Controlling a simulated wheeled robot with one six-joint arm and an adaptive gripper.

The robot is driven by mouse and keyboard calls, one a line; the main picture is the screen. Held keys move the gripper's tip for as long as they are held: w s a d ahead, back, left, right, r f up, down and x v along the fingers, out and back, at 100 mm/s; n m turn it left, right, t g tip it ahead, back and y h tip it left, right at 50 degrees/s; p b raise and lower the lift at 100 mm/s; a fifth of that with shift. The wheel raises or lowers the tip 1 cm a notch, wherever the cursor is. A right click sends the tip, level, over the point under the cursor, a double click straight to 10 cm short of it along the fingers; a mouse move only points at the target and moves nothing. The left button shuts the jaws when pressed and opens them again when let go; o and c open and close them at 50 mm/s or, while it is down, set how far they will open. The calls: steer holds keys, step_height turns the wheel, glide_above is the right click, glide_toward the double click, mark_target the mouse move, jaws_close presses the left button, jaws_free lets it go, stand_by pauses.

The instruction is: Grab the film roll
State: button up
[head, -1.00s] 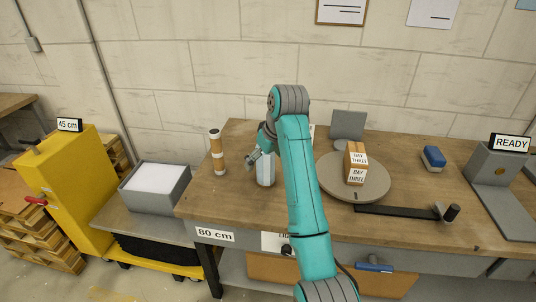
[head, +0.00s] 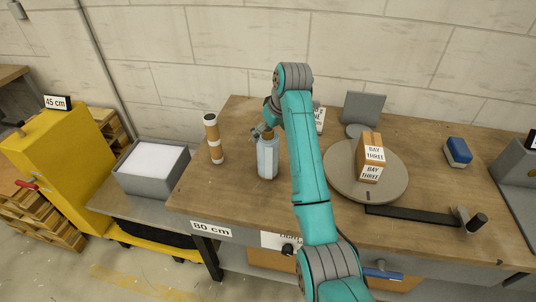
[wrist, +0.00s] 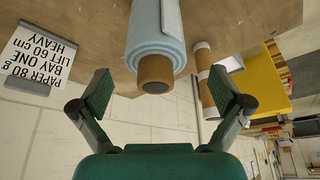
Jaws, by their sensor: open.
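The film roll (head: 268,160) is pale blue and stands upright on the workbench, left of my arm. In the wrist view, the film roll (wrist: 158,35) appears upside down, with its brown core (wrist: 156,72) sticking out of the near end. My gripper (head: 260,132) is at the top of the roll in the head view. In the wrist view my gripper (wrist: 158,93) is open, with one pad on either side of the core's line and a gap to each. The pads do not touch the roll. My arm hides part of the bench behind.
A brown tube with white bands (head: 213,138) stands left of the roll. A round turntable (head: 338,185) with boxes labelled BAY THREE (head: 371,157) is to the right. A sign (wrist: 33,55) stands behind. A grey bin (head: 130,183) is at the left.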

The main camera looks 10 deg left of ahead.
mark_target(268, 141)
steer(key=shift+d+x, duration=0.2)
steer(key=shift+x, duration=1.2)
steer(key=shift+d+x, duration=0.15)
steer(key=shift+x, duration=1.25)
steer(key=shift+w, duration=0.1)
steer(key=c, duration=1.9)
